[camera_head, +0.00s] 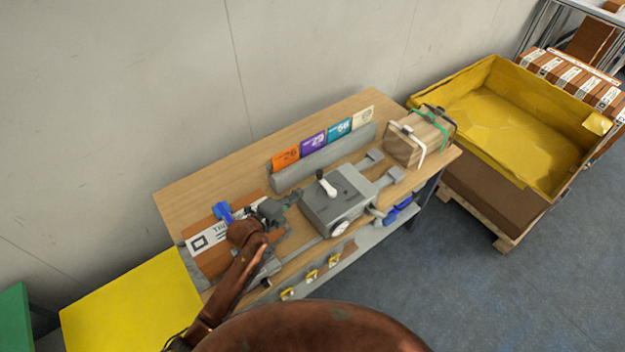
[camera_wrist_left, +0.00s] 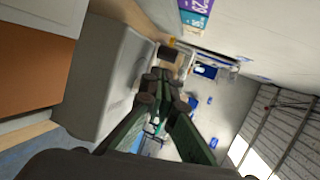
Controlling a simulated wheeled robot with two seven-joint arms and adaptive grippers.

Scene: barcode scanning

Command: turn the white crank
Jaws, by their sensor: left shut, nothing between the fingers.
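The white crank (camera_head: 325,184) stands on top of a grey machine (camera_head: 345,198), which has a round dial (camera_head: 340,228) on its front. My left gripper (camera_head: 293,199) is just left of the machine, its dark green fingers pointing toward it. The gripper is shut with nothing between the fingers and is apart from the crank. In the left wrist view the closed fingertips (camera_wrist_left: 162,78) are beside a grey housing (camera_wrist_left: 115,75); the crank cannot be made out there. My right gripper is not in view.
Several coloured cards (camera_head: 313,145) stand in a grey rack behind the machine. A strapped wooden box (camera_head: 418,140) sits at the table's right end. A labelled carton (camera_head: 212,262) and a blue object (camera_head: 223,212) are by my left arm. A yellow crate (camera_head: 480,88) stands farther right.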

